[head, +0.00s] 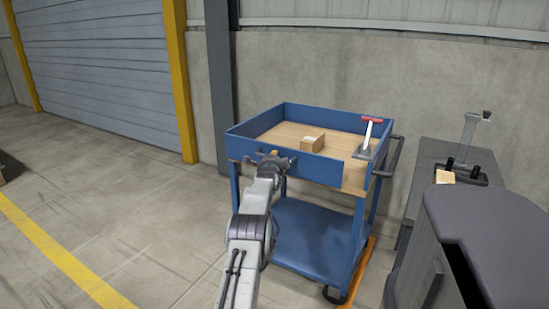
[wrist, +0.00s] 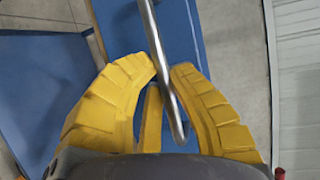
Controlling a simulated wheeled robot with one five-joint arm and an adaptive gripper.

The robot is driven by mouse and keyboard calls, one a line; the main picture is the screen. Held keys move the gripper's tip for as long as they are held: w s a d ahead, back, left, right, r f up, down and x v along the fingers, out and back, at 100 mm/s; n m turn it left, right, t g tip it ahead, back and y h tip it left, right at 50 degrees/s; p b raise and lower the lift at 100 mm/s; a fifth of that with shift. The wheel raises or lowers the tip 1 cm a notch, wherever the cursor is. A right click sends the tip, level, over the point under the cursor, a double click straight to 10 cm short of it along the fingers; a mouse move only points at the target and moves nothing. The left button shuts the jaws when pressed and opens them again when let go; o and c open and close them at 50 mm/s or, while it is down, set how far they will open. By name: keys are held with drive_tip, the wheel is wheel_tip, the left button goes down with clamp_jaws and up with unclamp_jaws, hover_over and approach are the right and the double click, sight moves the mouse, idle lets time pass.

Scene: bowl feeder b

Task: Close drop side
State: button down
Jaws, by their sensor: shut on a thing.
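The blue cart (head: 319,236) stands against the concrete wall, with a wooden deck (head: 286,133) inside its top tray. The blue front side panel (head: 315,165) faces me and hides part of the deck behind it. Bare wood shows to the right of the panel; its exact tilt is hard to tell. My gripper (head: 272,158) is at the left part of this panel. In the wrist view, my gripper's yellow fingers (wrist: 165,78) are shut around a grey bar handle (wrist: 157,45) in front of a blue surface (wrist: 178,45).
A small cardboard box (head: 313,142) and a red-handled tool (head: 370,134) are on the cart top. A grey push handle (head: 395,155) is at the cart's right. A dark bench (head: 455,155) with another device stands further right.

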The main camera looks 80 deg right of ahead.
drive_tip(key=shift+r, duration=0.5)
drive_tip(key=c, duration=1.4)
unclamp_jaws()
drive_tip(key=shift+a+f, duration=0.1)
drive_tip(key=shift+a, duration=0.1)
drive_tip(key=s+a+r, duration=0.1)
drive_tip(key=a, duration=1)
drive_tip(key=shift+s+a+r, duration=0.15)
drive_tip(key=shift+a+r, duration=0.1)
drive_tip(key=shift+r, duration=0.15)
